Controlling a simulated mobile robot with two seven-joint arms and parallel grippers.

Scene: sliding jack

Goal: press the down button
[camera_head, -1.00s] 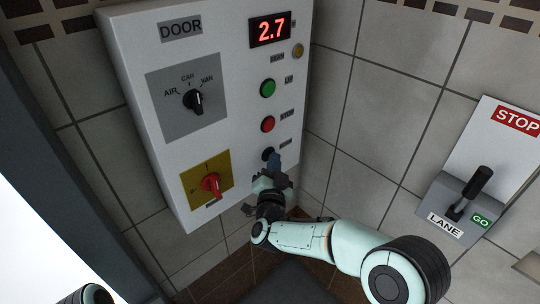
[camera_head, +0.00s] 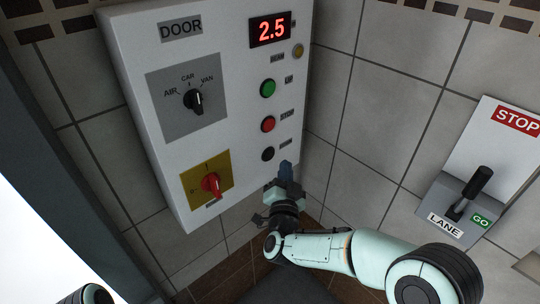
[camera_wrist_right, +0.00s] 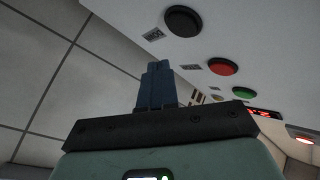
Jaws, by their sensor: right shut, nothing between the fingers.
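The down button is the black round button (camera_head: 268,154), lowest in the column on the white control panel (camera_head: 222,60). In the right wrist view the black button (camera_wrist_right: 184,21) shows at the top, clear of the fingers. My right gripper (camera_head: 286,167) is shut and empty, to the right of and slightly below the button in the head view. Its blue fingers (camera_wrist_right: 156,80) stand together in the wrist view, with a gap to the button. My left gripper is not in view.
Above the black button are a red button (camera_head: 268,124), a green button (camera_head: 268,88) and a red display (camera_head: 271,29) reading 2.5. A selector knob (camera_head: 194,99) and red switch (camera_head: 211,184) sit left. A lane lever box (camera_head: 455,212) is right.

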